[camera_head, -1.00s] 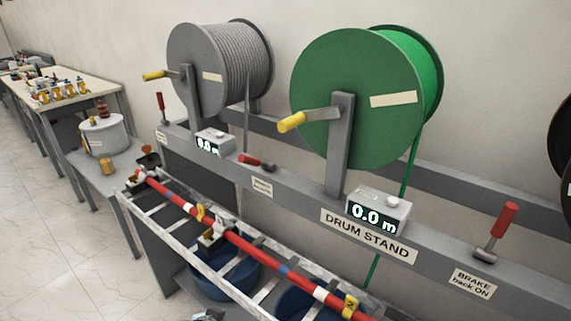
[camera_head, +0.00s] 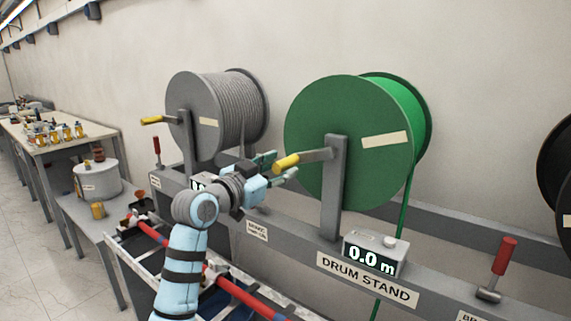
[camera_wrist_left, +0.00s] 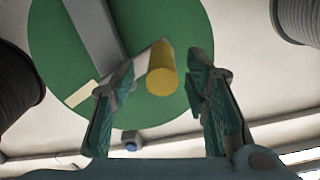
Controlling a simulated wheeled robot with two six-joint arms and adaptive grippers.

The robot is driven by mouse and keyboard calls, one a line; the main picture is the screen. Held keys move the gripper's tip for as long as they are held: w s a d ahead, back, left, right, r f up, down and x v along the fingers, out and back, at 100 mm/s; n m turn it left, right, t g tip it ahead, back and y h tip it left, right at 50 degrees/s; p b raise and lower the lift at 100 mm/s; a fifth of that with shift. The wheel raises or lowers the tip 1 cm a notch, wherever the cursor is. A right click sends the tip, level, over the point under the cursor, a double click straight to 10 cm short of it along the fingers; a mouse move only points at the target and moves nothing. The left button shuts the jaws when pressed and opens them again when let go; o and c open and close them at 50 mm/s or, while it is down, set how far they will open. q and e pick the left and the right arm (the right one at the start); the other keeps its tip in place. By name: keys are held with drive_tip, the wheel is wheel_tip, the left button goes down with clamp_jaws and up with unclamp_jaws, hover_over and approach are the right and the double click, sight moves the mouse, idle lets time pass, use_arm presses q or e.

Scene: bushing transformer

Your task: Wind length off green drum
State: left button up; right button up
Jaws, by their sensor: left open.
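The green drum (camera_head: 345,150) stands upright on the drum stand (camera_head: 365,278), with green cable running down from its right side. Its crank has a yellow handle (camera_head: 286,162) pointing left. The counter (camera_head: 372,255) in front of it reads 0.0 m. My left gripper (camera_head: 284,166) is open at the yellow handle. In the left wrist view the yellow handle (camera_wrist_left: 161,70) lies ahead, between the open fingers (camera_wrist_left: 160,95), apart from both as far as I can tell. A red brake lever (camera_head: 503,258) stands upright at right. My right gripper is not in view.
A grey drum (camera_head: 215,105) with its own yellow crank handle (camera_head: 152,120) is at left, behind my arm. A black drum (camera_head: 556,165) is at the right edge. A red pole (camera_head: 240,292) lies on a rack below. Benches with parts (camera_head: 60,145) stand at far left.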

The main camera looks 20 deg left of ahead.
use_arm(q)
drive_tip(key=shift+x, duration=1.4)
drive_tip(key=shift+a, duration=0.1)
drive_tip(key=shift+c, duration=0.3)
clamp_jaws()
